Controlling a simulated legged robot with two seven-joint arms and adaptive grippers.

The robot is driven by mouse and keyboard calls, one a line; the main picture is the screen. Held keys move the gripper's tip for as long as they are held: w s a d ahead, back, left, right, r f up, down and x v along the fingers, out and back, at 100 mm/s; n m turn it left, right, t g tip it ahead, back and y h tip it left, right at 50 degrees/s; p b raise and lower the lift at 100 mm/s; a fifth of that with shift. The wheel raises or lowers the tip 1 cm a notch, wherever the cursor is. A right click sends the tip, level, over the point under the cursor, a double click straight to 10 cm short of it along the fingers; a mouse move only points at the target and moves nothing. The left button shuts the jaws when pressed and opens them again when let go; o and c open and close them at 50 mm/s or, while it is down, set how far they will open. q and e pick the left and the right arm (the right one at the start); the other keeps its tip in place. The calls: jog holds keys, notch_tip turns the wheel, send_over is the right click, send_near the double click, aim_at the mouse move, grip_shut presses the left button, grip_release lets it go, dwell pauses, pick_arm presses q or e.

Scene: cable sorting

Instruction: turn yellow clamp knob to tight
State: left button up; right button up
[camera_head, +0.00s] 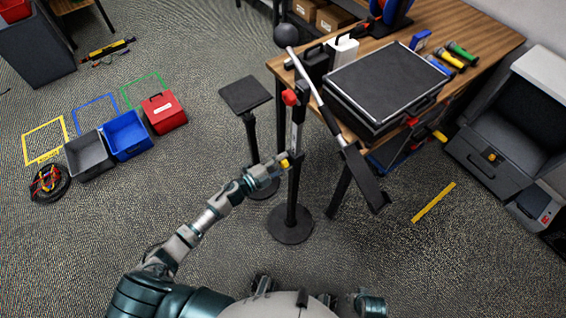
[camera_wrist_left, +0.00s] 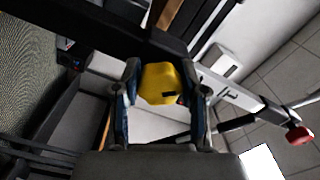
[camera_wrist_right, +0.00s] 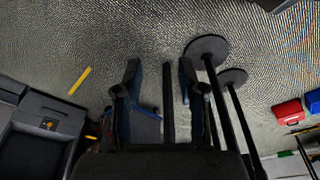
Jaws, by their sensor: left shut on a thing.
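The yellow clamp knob (camera_head: 284,163) sits on the upright black-and-grey stand (camera_head: 294,190) in the middle of the head view. My left gripper (camera_head: 272,169) reaches it from the left and is shut on the knob. In the left wrist view the knob (camera_wrist_left: 160,84) is between the two fingers (camera_wrist_left: 160,75), with a small dark mark near its lower right. The knob's tight or loose setting cannot be read. My right gripper (camera_wrist_right: 158,80) shows in the right wrist view, open with nothing between its fingers, over the floor.
A red knob (camera_head: 289,97) and a slanted bar (camera_head: 318,90) with a dark ball (camera_head: 286,35) are on the stand's upper part. A wooden table (camera_head: 478,35) with a black case (camera_head: 380,85) is close on the right. Another stand (camera_head: 245,94) is behind left.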

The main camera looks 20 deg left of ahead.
pick_arm(q)
jog(key=m, duration=0.2)
jog(key=shift+s+f+m, duration=0.1)
jog(key=shift+f+m, duration=0.2)
jog(key=shift+m, duration=0.1)
jog(key=m+b, duration=0.1)
jog(key=m, duration=0.2)
jog(key=shift+m, duration=0.7)
pick_arm(e)
jog(key=r, duration=0.4)
jog(key=shift+s+d+r, duration=0.1)
jog(key=shift+d+r, duration=0.15)
pick_arm(q)
jog(key=shift+s+f, duration=0.1)
pick_arm(e)
jog(key=shift+a, duration=0.15)
pick_arm(q)
jog(key=o, duration=0.9)
jog(key=shift+o, duration=1.3)
jog(key=shift+r, duration=0.2)
pick_arm(e)
jog(key=shift+f, duration=0.15)
